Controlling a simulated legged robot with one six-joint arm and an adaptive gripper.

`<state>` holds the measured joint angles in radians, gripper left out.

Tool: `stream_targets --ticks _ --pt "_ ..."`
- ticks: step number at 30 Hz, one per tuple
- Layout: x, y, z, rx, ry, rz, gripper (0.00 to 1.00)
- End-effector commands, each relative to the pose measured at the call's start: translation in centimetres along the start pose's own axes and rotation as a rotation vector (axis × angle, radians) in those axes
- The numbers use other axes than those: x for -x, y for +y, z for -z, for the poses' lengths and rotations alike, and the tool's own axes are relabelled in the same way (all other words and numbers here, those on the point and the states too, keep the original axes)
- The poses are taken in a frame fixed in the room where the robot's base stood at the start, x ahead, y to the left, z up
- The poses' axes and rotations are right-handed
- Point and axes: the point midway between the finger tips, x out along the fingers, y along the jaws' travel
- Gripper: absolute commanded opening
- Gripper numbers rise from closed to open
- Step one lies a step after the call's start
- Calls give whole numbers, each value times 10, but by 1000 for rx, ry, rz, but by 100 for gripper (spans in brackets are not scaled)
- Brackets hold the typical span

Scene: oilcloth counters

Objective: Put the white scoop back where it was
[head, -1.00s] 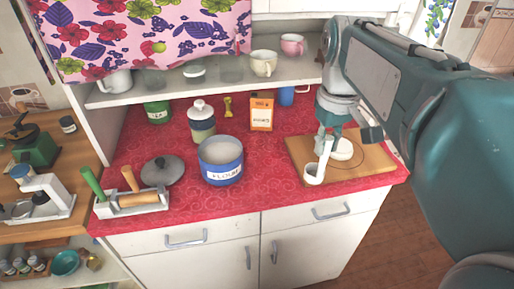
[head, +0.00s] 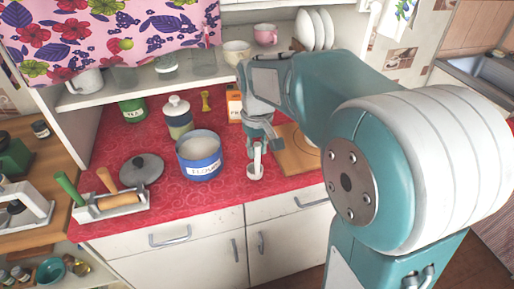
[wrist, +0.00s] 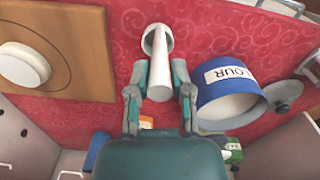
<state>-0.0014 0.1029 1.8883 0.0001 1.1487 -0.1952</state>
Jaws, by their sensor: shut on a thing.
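My gripper (head: 257,141) is shut on the handle of the white scoop (head: 255,171), between the blue flour canister and the wooden board. In the wrist view the scoop (wrist: 158,62) stands out past my fingertips (wrist: 160,88), its bowl at the far end over the red cloth. In the head view the bowl hangs low, left of the board; I cannot tell whether it touches the cloth. The blue canister (head: 200,166), labelled flour, is open with pale contents. It also shows right of my gripper in the wrist view (wrist: 222,93).
The wooden board (head: 290,160) bears a white round thing (wrist: 24,66). A lidded jar (head: 178,118) and an orange box (head: 235,103) stand behind. Red cloth is bare in front.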

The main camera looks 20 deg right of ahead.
Motion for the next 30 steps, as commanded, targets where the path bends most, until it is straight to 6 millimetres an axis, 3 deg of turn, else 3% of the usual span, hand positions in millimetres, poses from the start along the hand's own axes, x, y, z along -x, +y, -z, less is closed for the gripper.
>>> stream_targets --ticks 10,11,12,13,25,30 --pt "-4 0 0 0 0 0 0" --pt "-3 1 0 0 0 1 42" --pt "-3 1 0 0 0 1 59" --pt "-3 1 0 0 1 1 62" --pt "0 0 0 0 1 0 62" --pt "23 0 1 0 5 -1 62"
